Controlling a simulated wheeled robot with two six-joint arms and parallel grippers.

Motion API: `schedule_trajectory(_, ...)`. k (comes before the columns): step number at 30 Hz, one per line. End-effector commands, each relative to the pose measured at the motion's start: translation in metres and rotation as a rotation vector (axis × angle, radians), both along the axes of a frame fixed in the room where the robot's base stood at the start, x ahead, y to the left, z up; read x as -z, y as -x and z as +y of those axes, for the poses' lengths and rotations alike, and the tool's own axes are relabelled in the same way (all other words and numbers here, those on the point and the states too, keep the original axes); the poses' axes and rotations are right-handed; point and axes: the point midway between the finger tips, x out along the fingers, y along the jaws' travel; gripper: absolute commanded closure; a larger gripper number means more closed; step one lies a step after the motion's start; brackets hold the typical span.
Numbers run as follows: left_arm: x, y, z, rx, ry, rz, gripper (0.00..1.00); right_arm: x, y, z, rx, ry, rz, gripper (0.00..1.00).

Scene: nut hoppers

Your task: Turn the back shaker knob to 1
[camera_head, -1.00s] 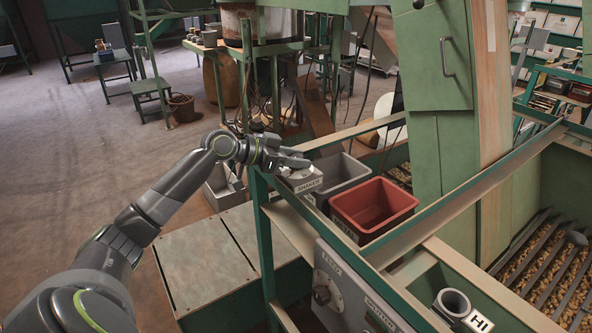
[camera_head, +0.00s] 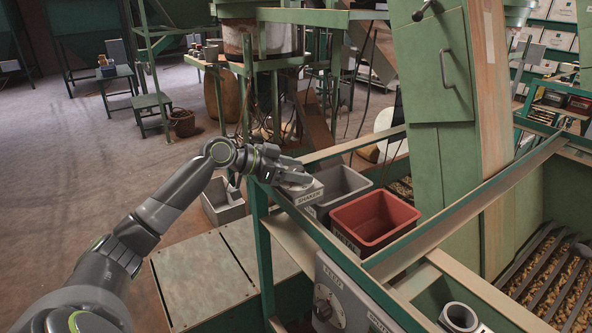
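The back shaker control is a small grey box (camera_head: 308,194) with a "SHAKER" label on its front, on the green frame left of the grey bin. My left gripper (camera_head: 302,182) is over the top of this box, reaching in from the left. The knob is hidden behind the gripper. I cannot tell whether the fingers are open or shut, or whether they touch the knob. My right gripper is not in view.
A red bin (camera_head: 346,231) and a grey bin (camera_head: 360,180) sit right of the box. Green rails (camera_head: 470,200) run beside them. A nearer grey "FEED" panel (camera_head: 345,292) carries a knob (camera_head: 323,306). A green hopper (camera_head: 440,130) stands at right.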

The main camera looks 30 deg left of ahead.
Motion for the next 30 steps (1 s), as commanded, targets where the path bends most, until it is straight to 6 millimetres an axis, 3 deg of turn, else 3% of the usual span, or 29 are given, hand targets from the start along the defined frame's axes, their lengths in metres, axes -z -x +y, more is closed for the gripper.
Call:
schedule_trajectory(11, -0.002, 0.005, 0.005, -0.001, -0.001, -0.002, 0.43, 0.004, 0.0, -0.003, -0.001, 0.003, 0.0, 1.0)
schedule_trajectory(30, -0.028, 0.06, 0.047, -0.001, -0.005, 0.002, 0.43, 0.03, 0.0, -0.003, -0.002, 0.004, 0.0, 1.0)
